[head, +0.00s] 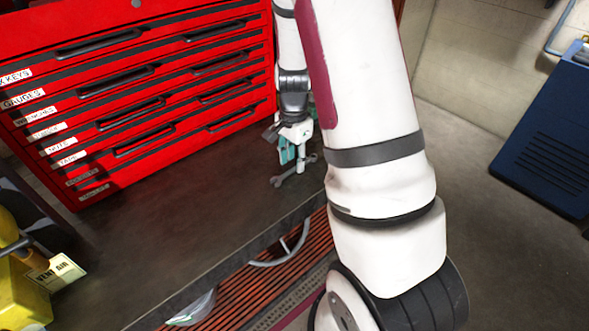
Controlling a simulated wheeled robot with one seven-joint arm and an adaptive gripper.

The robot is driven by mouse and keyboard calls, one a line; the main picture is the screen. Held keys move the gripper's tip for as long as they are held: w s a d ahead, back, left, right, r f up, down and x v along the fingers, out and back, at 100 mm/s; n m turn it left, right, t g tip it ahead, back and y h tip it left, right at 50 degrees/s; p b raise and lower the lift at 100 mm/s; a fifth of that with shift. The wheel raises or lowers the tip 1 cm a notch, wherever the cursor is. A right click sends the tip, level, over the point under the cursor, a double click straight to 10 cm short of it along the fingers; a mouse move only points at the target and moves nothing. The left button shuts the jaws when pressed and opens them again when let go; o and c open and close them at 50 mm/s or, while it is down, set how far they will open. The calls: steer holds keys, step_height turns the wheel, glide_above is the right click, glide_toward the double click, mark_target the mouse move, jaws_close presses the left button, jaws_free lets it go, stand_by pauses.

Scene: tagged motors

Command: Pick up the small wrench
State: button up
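The small wrench (279,180) is grey and lies at a slant on the dark bench top (180,230), near its right end. Its open jaw shows at the lower left and its other end at the upper right. My gripper (294,162) points down over it, with teal and pale finger parts. One pale finger reaches down to the middle of the wrench and hides part of it. I cannot tell whether the fingers touch the wrench or how far apart they are.
A red tool chest (140,85) with labelled drawers stands on the bench just left of my gripper. A yellow object with a tag (57,272) is at lower left. A blue cabinet (548,130) stands far right.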

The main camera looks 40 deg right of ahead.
steer(key=shift+f, duration=1.1)
jaws_close()
steer(key=shift+r, duration=0.2)
